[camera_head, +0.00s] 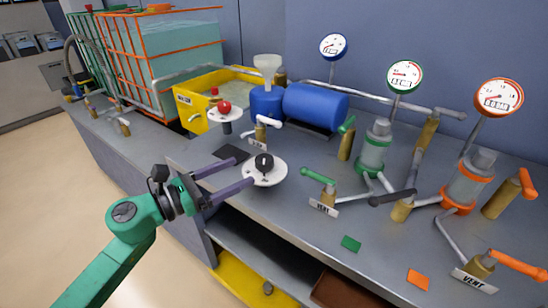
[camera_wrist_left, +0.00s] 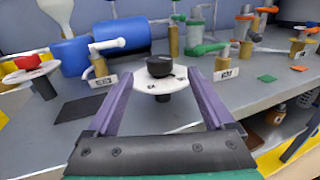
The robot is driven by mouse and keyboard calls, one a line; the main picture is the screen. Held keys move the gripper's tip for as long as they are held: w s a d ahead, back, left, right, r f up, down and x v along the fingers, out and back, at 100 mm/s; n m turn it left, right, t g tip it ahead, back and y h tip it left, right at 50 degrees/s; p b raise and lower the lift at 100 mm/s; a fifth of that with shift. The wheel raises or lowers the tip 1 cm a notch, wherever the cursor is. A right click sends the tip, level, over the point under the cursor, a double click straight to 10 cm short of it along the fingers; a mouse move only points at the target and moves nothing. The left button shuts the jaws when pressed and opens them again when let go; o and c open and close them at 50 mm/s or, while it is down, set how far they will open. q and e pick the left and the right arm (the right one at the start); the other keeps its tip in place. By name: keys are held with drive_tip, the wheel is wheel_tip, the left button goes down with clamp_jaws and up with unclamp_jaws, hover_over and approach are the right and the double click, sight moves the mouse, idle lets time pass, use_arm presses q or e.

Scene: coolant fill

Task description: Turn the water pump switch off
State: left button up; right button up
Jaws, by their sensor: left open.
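A black rotary switch knob (camera_head: 264,162) sits on a round white dial plate (camera_head: 258,177) near the front of the bench. It also shows in the left wrist view (camera_wrist_left: 159,66), straight ahead between the fingers. Its lettering is too small to read. My left gripper (camera_head: 243,171) is open and empty, its purple fingers pointing at the switch from the left. In the left wrist view the fingers (camera_wrist_left: 162,88) reach to either side of the dial plate; I cannot tell whether they touch it. My right gripper is not in view.
A red knob on another white disc (camera_head: 225,112) stands by the yellow tub (camera_head: 192,115). A blue tank (camera_head: 314,107) and white-handled valve (camera_head: 266,122) stand behind the switch. Green and orange valves, pumps and gauges fill the right. A dark flat pad (camera_head: 232,153) lies left of the switch.

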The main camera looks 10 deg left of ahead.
sight(271, 156)
use_arm(q)
drive_tip(key=p+x, duration=0.2)
drive_tip(key=x, duration=0.9)
drive_tip(key=shift+a+r+p, duration=0.1)
drive_tip(key=shift+a+p, duration=0.05)
drive_tip(key=shift+p, duration=0.2)
drive_tip(key=shift+w+d, duration=0.2)
drive_tip(key=shift+w, duration=0.05)
clamp_jaws()
drive_tip(key=c, duration=1.4)
unclamp_jaws()
drive_tip(key=shift+n+t+y+p, duration=0.5)
drive_tip(key=shift+y+p, duration=0.1)
drive_tip(key=shift+p, duration=0.1)
drive_tip(key=c, duration=1.4)
unclamp_jaws()
drive_tip(key=shift+a+y, duration=0.1)
drive_tip(key=shift+y, duration=0.2)
drive_tip(key=c, duration=1.4)
unclamp_jaws()
drive_tip(key=shift+w+n, duration=0.1)
drive_tip(key=shift+n, duration=0.2)
drive_tip(key=c, duration=1.4)
unclamp_jaws()
unclamp_jaws()
